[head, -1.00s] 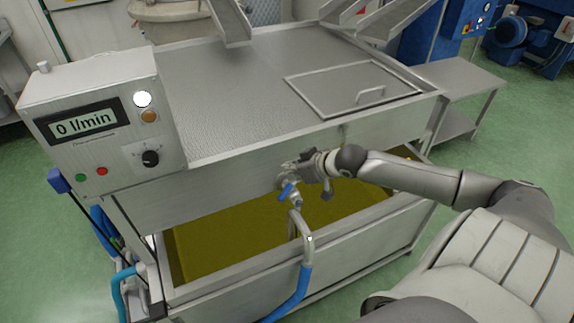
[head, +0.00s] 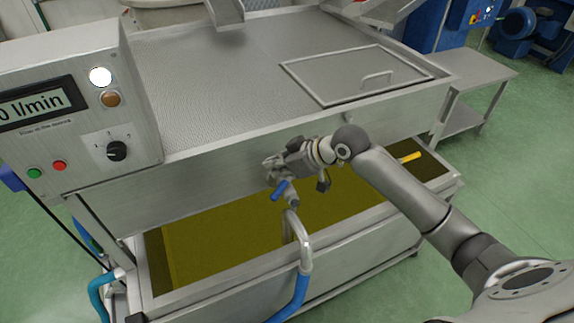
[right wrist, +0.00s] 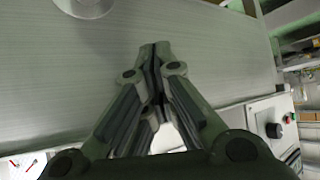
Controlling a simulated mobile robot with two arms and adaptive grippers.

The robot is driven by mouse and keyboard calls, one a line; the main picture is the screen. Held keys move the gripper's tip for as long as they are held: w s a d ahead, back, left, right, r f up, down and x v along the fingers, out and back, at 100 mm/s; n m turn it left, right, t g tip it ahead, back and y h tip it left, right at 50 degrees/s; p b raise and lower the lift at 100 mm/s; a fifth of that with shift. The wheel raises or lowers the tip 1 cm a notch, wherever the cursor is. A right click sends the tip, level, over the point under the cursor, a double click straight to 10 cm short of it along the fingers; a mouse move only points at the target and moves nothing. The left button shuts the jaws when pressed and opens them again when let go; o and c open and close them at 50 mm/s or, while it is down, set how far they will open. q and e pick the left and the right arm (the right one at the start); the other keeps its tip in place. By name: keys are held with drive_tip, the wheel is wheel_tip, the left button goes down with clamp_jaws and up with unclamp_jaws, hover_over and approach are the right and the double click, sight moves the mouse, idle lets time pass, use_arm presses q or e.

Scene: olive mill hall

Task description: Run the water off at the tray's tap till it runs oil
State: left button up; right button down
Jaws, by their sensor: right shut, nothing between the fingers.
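The steel tray (head: 352,268) stands under the steel machine and holds a yellow-olive liquid (head: 225,235). My left gripper is not in view.
A control box (head: 75,110) at the left has a display, partly cut off, reading 0 l/min, a lit white lamp (head: 100,76), a black knob, and green and red buttons. A lidded hatch (head: 345,75) is on the machine's top. A side table (head: 470,80) stands at right.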

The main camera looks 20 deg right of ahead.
sight(277, 191)
drive_tip(key=p+x, duration=0.1)
drive_tip(key=x, duration=0.6)
drive_tip(key=s+d, duration=0.1)
drive_tip(key=s+d+f+p, duration=0.1)
drive_tip(key=s+d+f, duration=0.1)
drive_tip(key=shift+s+p, duration=0.35)
drive_tip(key=shift+s, duration=0.05)
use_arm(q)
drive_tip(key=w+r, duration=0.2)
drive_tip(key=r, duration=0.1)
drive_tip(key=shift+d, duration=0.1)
use_arm(e)
drive_tip(key=shift+s+d+f, duration=0.1)
drive_tip(key=shift+s, duration=0.05)
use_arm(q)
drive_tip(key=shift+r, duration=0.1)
